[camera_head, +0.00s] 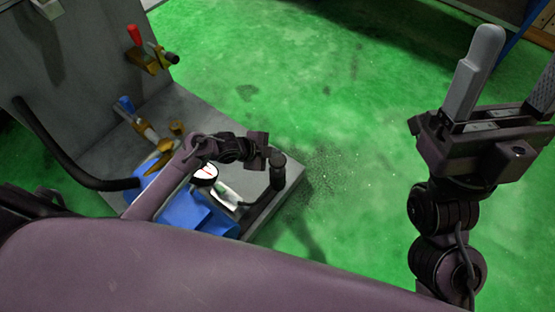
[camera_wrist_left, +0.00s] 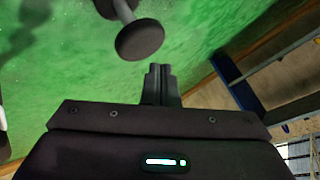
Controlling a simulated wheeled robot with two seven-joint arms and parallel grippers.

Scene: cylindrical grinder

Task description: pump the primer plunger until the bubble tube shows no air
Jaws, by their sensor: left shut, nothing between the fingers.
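The primer plunger (camera_head: 278,172) is a dark upright post with a round knob, near the right corner of the grey machine base. My left gripper (camera_head: 262,158) is just left of the knob in the head view, its fingers shut and empty. In the left wrist view the dark round knob (camera_wrist_left: 140,40) shows beyond and left of the closed fingertips (camera_wrist_left: 160,70), with a visible gap. The likely bubble tube (camera_head: 227,195) is a small pale, greenish tube beside the gauge; its air content is too small to tell. My right gripper (camera_head: 508,95) is open and empty, fingers up.
A white dial gauge (camera_head: 204,174) and a blue pump body (camera_head: 196,212) sit left of the plunger. A red-handled valve (camera_head: 135,36), a blue-handled valve (camera_head: 127,105) and a black hose (camera_head: 70,165) are farther left. The green floor (camera_head: 350,110) is clear.

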